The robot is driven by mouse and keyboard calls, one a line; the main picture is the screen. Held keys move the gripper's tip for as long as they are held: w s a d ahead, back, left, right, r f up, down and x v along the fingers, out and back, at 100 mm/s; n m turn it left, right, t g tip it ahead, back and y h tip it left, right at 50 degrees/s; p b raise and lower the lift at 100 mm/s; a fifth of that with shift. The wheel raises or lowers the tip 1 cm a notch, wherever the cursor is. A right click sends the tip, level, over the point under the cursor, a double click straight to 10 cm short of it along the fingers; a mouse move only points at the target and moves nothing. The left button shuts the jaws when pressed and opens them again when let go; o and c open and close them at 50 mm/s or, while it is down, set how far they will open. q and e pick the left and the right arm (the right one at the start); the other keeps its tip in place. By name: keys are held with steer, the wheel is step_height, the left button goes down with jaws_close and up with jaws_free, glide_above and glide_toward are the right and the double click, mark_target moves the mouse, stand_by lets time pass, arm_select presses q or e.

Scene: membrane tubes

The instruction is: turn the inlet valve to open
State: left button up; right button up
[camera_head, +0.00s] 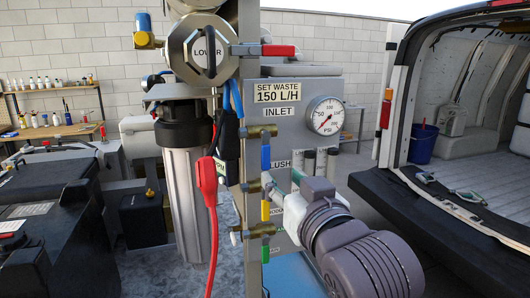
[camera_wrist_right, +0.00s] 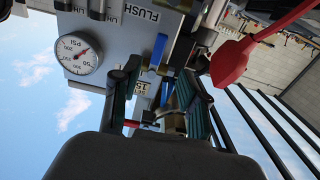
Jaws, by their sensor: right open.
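The inlet valve (camera_head: 262,132) is a brass valve beside the INLET label. Its blue lever (camera_head: 265,158) hangs straight down in the head view. The blue lever also shows in the right wrist view (camera_wrist_right: 158,50), seen between and beyond the finger tips. My right gripper (camera_head: 283,189) is below and right of the blue lever, close to the valve column. In the right wrist view its two green-padded fingers (camera_wrist_right: 155,92) are apart, with brass fittings partly seen between them. Contact with the lever cannot be made out. My left gripper is not in view.
Below the inlet valve are a yellow lever (camera_head: 265,211) and a green lever (camera_head: 265,252). A pressure gauge (camera_head: 325,116) sits to the right. An open van (camera_head: 460,190) stands right.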

mark_target(266, 160)
steer(key=p+x, duration=0.3)
steer(key=x, duration=0.6)
steer(key=shift+w, duration=0.35)
steer(key=shift+w+a+f+p, duration=0.1)
steer(key=shift+w+a+p, duration=0.1)
steer(key=shift+w+p, duration=0.25)
steer(key=shift+w, duration=0.1)
jaws_close()
